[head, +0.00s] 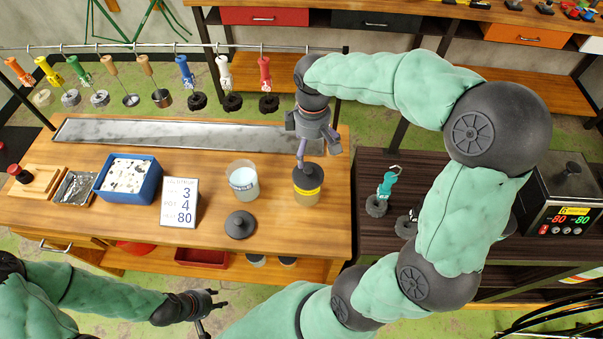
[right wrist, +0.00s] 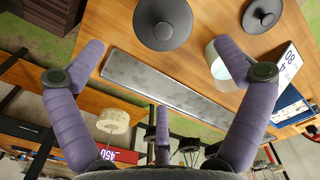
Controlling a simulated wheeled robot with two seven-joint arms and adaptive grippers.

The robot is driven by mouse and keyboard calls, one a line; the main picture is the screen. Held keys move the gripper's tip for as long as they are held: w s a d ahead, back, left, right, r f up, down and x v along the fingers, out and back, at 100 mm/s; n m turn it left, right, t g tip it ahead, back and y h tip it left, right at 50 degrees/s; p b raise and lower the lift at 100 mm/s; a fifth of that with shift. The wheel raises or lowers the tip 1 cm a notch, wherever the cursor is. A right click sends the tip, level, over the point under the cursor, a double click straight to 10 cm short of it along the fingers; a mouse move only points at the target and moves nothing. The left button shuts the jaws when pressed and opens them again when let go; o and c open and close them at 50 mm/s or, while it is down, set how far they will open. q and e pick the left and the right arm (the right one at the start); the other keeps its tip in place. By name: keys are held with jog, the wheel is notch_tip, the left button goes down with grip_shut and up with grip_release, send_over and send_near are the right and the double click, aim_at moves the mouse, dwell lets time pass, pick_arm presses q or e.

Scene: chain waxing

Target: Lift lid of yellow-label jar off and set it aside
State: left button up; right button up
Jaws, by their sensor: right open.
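The yellow-label jar (head: 306,197) stands near the right end of the wooden bench, with its black knobbed lid (head: 308,177) on top. In the right wrist view the lid (right wrist: 163,22) shows ahead of the fingers, centred between them. My right gripper (head: 302,160) is open and empty, just above and behind the lid; the wrist view shows its purple fingers (right wrist: 160,50) spread apart. I cannot tell whether a finger touches the knob. My left gripper (head: 212,310) is open and empty, low in front of the bench.
An uncovered jar (head: 243,181) stands left of the yellow-label one. A loose black lid (head: 240,225) lies in front of it. A number card (head: 180,202) and a blue box (head: 128,178) stand further left. Tools (head: 231,82) hang from a rail behind. Bare wood lies around the front right (head: 315,235).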

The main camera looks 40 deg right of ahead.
jog(key=shift+f, duration=0.4)
send_over(308, 170)
jog(key=f, duration=0.4)
jog(key=shift+s+d+f+b, duration=0.1)
jog(key=shift+s+d+b, duration=0.05)
jog(key=shift+d+b, duration=0.2)
jog(key=shift+a+f+b, duration=0.15)
jog(key=shift+f+b, duration=0.15)
jog(key=shift+f, duration=1.2)
jog(key=shift+a+f+b, duration=0.15)
jog(key=shift+f+b, duration=0.15)
jog(key=shift+f, duration=1.15)
